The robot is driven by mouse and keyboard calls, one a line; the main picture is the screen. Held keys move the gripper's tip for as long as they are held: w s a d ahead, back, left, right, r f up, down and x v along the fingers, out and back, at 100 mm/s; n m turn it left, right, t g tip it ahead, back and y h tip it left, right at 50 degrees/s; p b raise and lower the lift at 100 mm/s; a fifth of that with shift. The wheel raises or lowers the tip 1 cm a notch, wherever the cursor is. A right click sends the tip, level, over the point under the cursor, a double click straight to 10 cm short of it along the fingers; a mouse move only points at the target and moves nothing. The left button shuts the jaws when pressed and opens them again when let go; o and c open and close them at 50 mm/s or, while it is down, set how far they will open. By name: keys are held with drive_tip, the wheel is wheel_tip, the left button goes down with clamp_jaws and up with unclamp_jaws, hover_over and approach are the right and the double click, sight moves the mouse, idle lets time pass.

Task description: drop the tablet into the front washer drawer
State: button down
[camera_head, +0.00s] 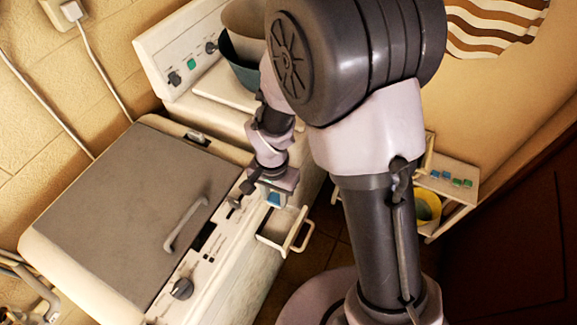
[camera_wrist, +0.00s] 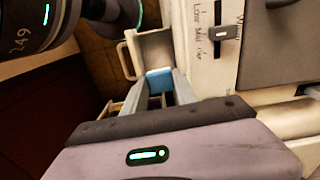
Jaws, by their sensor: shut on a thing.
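The tablet (camera_head: 274,199) is a small blue block held between the fingers of my gripper (camera_head: 272,194). In the wrist view, the tablet (camera_wrist: 159,80) shows at the fingertips of my gripper (camera_wrist: 161,88), which is shut on it. The front washer drawer (camera_head: 271,243) is pulled out from the front of the near washer (camera_head: 70,247), with its loop handle facing out. My gripper is above the drawer, near its inner end. The wrist view shows the drawer (camera_wrist: 155,47) just beyond the tablet. The drawer's inside is partly hidden by the gripper.
The near washer has a grey lid (camera_head: 130,205) with a handle, and a dial on its front panel. A second white machine (camera_head: 180,50) behind carries a teal tub (camera_head: 238,68). A shelf (camera_head: 455,190) at the right holds several blue and green blocks and a yellow bowl (camera_head: 426,207).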

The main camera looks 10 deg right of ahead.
drive_tip(key=shift+m, duration=0.3)
drive_tip(key=f+b, duration=0.1)
drive_tip(key=f, duration=0.1)
drive_tip(key=f+b, duration=0.1)
drive_tip(key=s+a+f+b, duration=0.1)
drive_tip(key=f, duration=0.1)
drive_tip(key=shift+s+a+f+b, duration=0.1)
drive_tip(key=shift+f+b, duration=0.2)
drive_tip(key=shift+b, duration=0.05)
drive_tip(key=c, duration=0.9)
unclamp_jaws()
drive_tip(key=shift+r, duration=0.1)
drive_tip(key=shift+r, duration=0.15)
wheel_tip(320, 180, up, 17)
drive_tip(key=p, duration=0.4)
